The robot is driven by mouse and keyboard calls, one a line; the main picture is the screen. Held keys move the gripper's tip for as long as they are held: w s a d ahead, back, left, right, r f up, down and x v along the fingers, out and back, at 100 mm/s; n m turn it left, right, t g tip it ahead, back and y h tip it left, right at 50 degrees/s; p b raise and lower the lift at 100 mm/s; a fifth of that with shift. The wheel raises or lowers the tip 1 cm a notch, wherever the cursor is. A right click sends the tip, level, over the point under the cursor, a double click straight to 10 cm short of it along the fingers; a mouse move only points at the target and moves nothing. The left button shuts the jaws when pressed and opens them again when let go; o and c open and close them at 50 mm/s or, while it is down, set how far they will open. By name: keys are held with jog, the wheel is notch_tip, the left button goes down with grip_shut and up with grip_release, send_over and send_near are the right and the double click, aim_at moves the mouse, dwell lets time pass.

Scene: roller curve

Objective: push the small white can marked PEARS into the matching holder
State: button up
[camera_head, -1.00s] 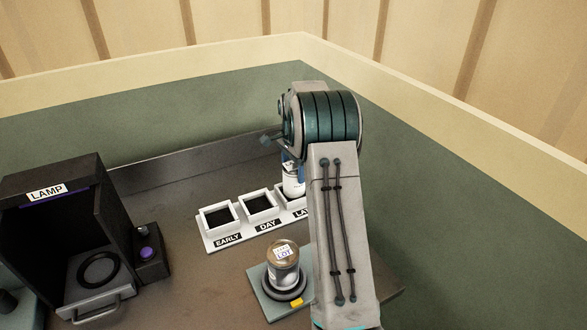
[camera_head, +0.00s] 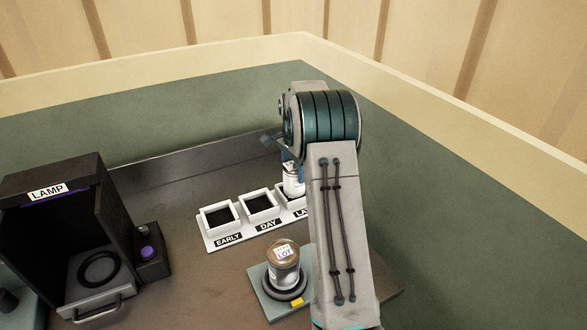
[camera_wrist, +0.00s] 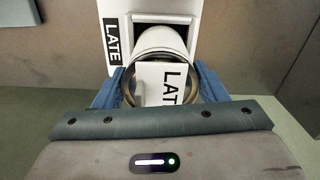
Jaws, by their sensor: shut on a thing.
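A white can (camera_wrist: 162,41) with a metal-rimmed end sits between the blue fingers of my gripper (camera_wrist: 160,88), which is shut on it. The label on its near end reads LATE; I see no PEARS marking. In the head view the can (camera_head: 294,187) is upright at the third holder, the one marked LATE (camera_head: 302,212). Its lower end appears to be inside that holder, but how deep I cannot tell. My arm hides the right part of the holder. The holder's white edge also shows in the wrist view (camera_wrist: 122,12).
The EARLY holder (camera_head: 218,229) and DAY holder (camera_head: 262,216) look empty. A jar labelled LOT (camera_head: 284,270) stands on a ringed pad in front. A dark LAMP box (camera_head: 45,195) is at left. Walls close off the back and right.

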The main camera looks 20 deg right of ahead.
jog(key=shift+f+b, duration=0.4)
jog(key=shift+f, duration=0.3)
dwell(0.7)
jog(key=o, duration=1.5)
jog(key=shift+o, duration=0.2)
jog(key=shift+r+p, duration=3.1)
jog(key=shift+r, duration=1.45)
